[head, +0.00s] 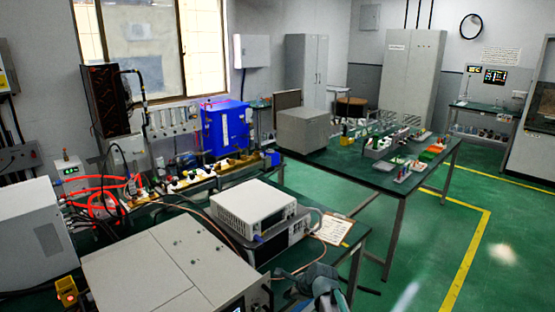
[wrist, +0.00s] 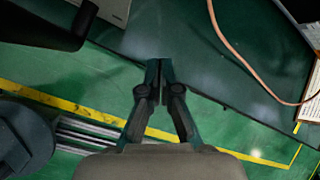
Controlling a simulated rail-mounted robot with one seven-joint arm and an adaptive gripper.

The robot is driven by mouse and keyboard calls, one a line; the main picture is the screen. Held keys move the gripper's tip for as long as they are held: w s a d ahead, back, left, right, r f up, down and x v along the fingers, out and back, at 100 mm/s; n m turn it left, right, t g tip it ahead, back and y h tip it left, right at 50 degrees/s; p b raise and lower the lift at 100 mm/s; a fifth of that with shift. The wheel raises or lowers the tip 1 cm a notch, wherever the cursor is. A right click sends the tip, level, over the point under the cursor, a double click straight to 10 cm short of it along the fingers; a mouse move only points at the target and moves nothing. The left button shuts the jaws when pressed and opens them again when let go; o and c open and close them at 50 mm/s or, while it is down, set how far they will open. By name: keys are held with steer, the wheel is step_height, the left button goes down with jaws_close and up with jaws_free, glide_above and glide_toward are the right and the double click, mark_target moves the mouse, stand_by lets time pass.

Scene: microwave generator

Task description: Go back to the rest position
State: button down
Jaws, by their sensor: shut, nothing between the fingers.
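My gripper (wrist: 158,64) is in the middle of the wrist view. Its two dark fingers are together at the tips, with nothing held between them. In the wrist view it points toward the edge of a dark green table (wrist: 180,45), with green floor below. In the head view, part of my arm shows at the bottom, right of a large grey box (head: 150,262). The fingertips cannot be made out clearly there.
A white instrument (head: 252,208) sits on a black one beside a paper sheet (head: 334,229). A copper-coloured cable (wrist: 235,50) crosses the table. A second table (head: 375,172) with racks stands farther back. Green floor with a yellow line (head: 467,262) is clear at right.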

steer(key=s+d+f+n+g+h, duration=0.2)
steer(key=s+d+f+n, duration=0.45)
steer(key=s+n, duration=0.35)
steer(key=s+d+f+n+g+h, duration=0.3)
steer(key=s+d+f+n, duration=0.3)
steer(key=s+n, duration=0.45)
steer(key=s+f+g, duration=0.3)
steer(key=s+f, duration=0.5)
steer(key=s, duration=0.6)
steer(key=s+f+g, duration=0.3)
steer(key=s+f, duration=0.6)
steer(key=s, duration=0.5)
steer(key=shift+s+d+f+g, duration=0.15)
steer(key=shift+d+f+g, duration=0.1)
steer(key=shift+g, duration=0.05)
steer(key=shift+a, duration=0.1)
